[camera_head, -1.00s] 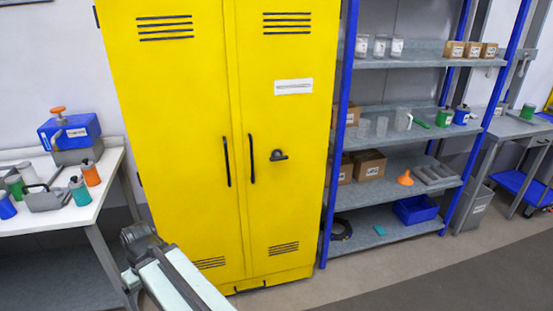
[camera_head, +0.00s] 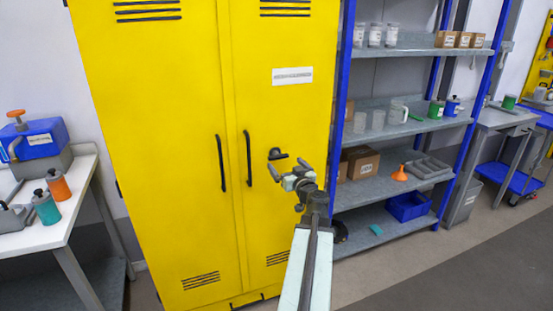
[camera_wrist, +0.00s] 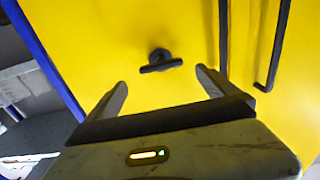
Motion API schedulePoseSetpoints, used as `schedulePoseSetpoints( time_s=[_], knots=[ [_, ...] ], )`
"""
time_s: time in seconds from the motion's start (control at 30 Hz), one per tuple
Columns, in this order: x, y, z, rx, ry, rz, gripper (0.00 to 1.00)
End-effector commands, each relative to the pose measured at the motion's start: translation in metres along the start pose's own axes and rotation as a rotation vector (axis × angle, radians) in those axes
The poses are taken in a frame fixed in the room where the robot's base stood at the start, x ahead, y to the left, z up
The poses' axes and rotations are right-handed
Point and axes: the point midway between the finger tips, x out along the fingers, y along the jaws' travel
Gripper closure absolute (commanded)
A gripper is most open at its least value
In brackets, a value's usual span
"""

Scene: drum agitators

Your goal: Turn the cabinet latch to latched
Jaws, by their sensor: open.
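The yellow cabinet (camera_head: 185,130) stands shut, with two doors and two black vertical handles. Its black latch (camera_head: 277,154) is on the right door, right of the handles; its lever lies roughly level in the head view. My gripper (camera_head: 288,170) is just below and right of the latch in the head view, apart from it. In the wrist view the latch (camera_wrist: 160,62) shows ahead of my gripper (camera_wrist: 160,85), its bar nearly level between the two spread fingertips. The gripper is open and empty. Whether the latch is latched I cannot tell.
A blue-framed shelf (camera_head: 410,128) with jars, boxes and an orange funnel (camera_head: 399,173) stands close right of the cabinet. A white table (camera_head: 50,225) with bottles is at the left. The grey floor (camera_head: 440,265) at right front is clear.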

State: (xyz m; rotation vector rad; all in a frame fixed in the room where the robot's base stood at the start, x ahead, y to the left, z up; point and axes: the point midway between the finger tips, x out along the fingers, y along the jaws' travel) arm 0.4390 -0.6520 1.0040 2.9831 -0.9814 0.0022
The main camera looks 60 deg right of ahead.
Motion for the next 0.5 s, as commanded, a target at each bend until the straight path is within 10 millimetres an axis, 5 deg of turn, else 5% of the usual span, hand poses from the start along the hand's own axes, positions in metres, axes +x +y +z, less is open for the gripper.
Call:
schedulePoseSetpoints(
  time_s=[0.5],
  knots=[
    [0.075,0.000,0.000,0.001,-0.002,-0.004,0.02]
  ],
)
